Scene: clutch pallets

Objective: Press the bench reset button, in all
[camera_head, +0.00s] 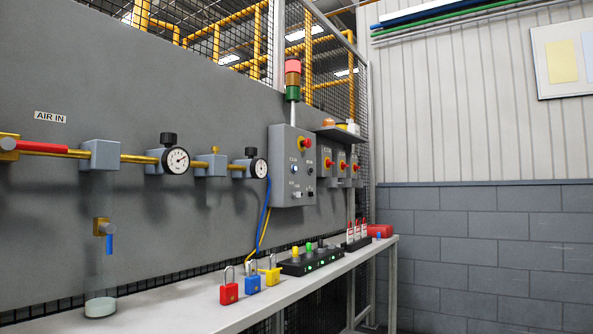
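A grey control box (292,165) is fixed to the grey wall panel above the bench. It carries a red mushroom button on a yellow collar (304,142), a pale blue-white round button (293,168) below and left of it, and several small dark or light controls lower down. The labels are too small to read, so I cannot tell which one is the reset button. Further right are smaller grey boxes (342,165), with red buttons on yellow. My gripper is not in view.
A long light bench (190,312) runs along the wall. On it stand red (229,292), blue (252,284) and yellow (270,275) padlocks, and a black tray (312,262) with green lights. Gauges and a brass pipe (135,159) line the wall. A stack light (293,78) tops the control box.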

